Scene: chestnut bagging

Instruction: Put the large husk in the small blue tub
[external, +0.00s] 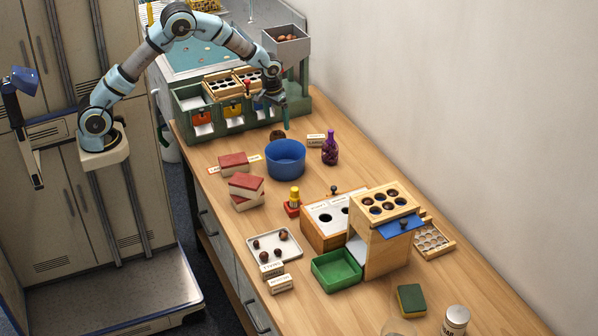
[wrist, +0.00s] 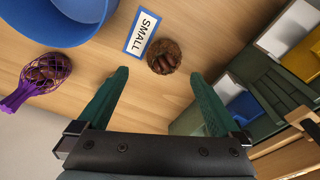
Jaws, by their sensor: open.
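A brown, fuzzy husk (wrist: 164,57) with dark nuts in it lies on the table in the wrist view, ahead of and between my fingertips. In the external view the husk (external: 277,134) sits just behind the blue tub (external: 285,160), partly hidden by it. The tub (wrist: 75,22) also shows at upper left in the wrist view. A blue-edged card reading SMALL (wrist: 142,32) lies between tub and husk. My gripper (wrist: 158,78) is open and empty, with green fingers. In the external view my gripper (external: 284,125) hangs above the husk, apart from it.
A purple net bag of nuts (external: 330,148) stands right of the tub. The green sorter (external: 240,115) stands close behind the husk. Red-topped blocks (external: 246,188), a wooden box (external: 327,222), a white tray (external: 273,245) and a green tray (external: 337,270) stand nearer the front.

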